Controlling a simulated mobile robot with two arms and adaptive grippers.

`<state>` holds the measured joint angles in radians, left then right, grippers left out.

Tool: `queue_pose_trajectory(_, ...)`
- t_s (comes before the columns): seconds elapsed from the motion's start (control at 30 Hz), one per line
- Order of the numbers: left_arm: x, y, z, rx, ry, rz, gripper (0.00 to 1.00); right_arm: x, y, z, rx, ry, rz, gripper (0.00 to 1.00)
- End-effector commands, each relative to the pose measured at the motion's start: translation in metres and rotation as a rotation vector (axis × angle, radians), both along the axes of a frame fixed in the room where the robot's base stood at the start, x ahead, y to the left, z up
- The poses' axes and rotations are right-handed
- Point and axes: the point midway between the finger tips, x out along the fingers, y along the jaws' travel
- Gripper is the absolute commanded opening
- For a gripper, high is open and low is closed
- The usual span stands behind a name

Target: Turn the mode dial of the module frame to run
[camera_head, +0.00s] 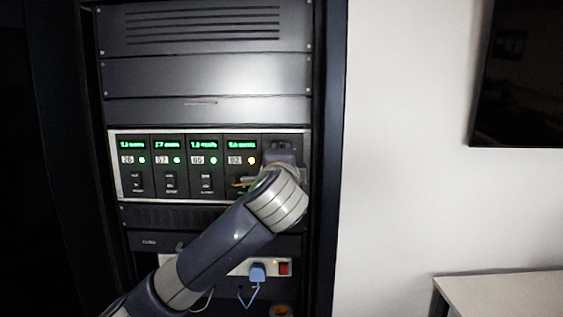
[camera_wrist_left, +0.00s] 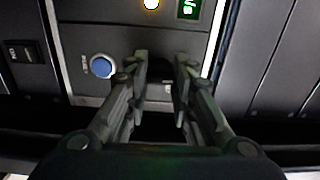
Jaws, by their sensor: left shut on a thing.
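The module frame (camera_head: 113,165) is a pale-edged row of dark modules in the rack, in the head view. Its displays are green; the fourth module has an amber light (camera_head: 252,161), while the others show green lights. My left arm reaches up from the lower left and covers the frame's right end. In the left wrist view, my left gripper (camera_wrist_left: 162,78) has its two fingers on either side of a small dark part at the panel, and is shut on it. This seems to be the mode dial; the fingers hide most of it, and its setting cannot be read.
A blue round button (camera_wrist_left: 102,67) sits just left of the fingers in the wrist view. Below the frame, a power strip (camera_head: 240,268) holds a blue plug (camera_head: 257,271) and a red switch (camera_head: 283,268). A white table (camera_head: 505,290) stands at the right.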

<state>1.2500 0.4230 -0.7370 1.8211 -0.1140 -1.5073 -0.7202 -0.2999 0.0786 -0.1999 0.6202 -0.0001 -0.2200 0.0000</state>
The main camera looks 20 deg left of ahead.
Motion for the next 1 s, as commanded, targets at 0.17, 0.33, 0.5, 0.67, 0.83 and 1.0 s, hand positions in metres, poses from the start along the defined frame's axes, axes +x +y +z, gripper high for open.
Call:
queue_pose_trajectory(0.17, 0.0, 0.0, -0.002, -0.004, 0.004, 0.001, 0.0, 0.0, 0.0, 0.0, 0.0, 0.0, 0.0, 0.0)
queue_pose_trajectory(0.33, 0.0, 0.0, -0.002, -0.004, 0.004, 0.001, 0.0, 0.0, -0.001, 0.0, -0.001, 0.0, 0.0, 0.0)
queue_pose_trajectory(0.5, 0.0, 0.0, -0.002, -0.003, 0.003, 0.001, 0.43, 0.0, -0.001, 0.0, -0.002, 0.001, 0.001, 0.0)
queue_pose_trajectory(0.67, 0.0, 0.0, -0.001, -0.002, 0.001, 0.001, 0.43, 0.0, -0.002, 0.0, -0.002, 0.001, 0.001, 0.0)
queue_pose_trajectory(0.83, -0.002, -0.001, 0.0, -0.002, 0.0, 0.0, 0.43, 0.0, -0.004, 0.0, -0.005, 0.001, 0.002, 0.0)
queue_pose_trajectory(1.0, -0.018, -0.006, 0.0, -0.002, -0.002, -0.003, 0.43, 0.0, -0.003, 0.0, -0.003, 0.0, 0.001, 0.0)
